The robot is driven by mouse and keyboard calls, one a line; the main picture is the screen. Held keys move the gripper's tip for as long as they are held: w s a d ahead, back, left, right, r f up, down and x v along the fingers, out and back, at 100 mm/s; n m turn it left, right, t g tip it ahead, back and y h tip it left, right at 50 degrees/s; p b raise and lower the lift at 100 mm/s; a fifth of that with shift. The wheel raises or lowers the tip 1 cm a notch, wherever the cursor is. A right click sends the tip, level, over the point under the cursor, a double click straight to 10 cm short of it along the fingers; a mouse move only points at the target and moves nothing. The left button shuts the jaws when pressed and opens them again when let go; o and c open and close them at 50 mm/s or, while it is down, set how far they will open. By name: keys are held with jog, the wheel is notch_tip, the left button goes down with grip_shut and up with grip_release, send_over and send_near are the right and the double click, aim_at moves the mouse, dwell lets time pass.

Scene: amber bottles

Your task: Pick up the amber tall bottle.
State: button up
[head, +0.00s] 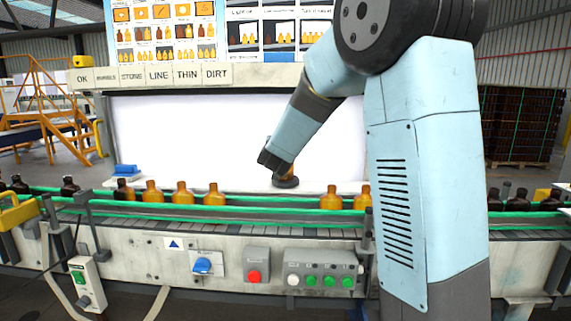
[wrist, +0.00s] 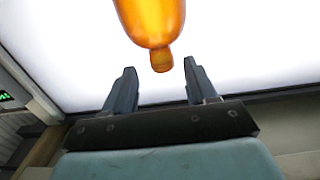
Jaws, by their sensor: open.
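An amber bottle (wrist: 152,18) shows in the wrist view, its neck pointing toward my gripper (wrist: 159,70). The two fingers are open, one on each side of the neck, with a visible gap on both sides. In the head view, my gripper (head: 270,162) is low in front of the lit white panel.
A conveyor with green rails (head: 275,222) runs across the front, carrying several amber bottles (head: 182,193) and darker ones (head: 69,186). A control panel with buttons (head: 320,275) is below. My arm hides part of the right side.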

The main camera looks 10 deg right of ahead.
jog(key=shift+x, duration=1.8)
jog(key=shift+a+f, duration=0.1)
jog(key=shift+a, duration=0.1)
jog(key=shift+c, duration=0.2)
grip_shut()
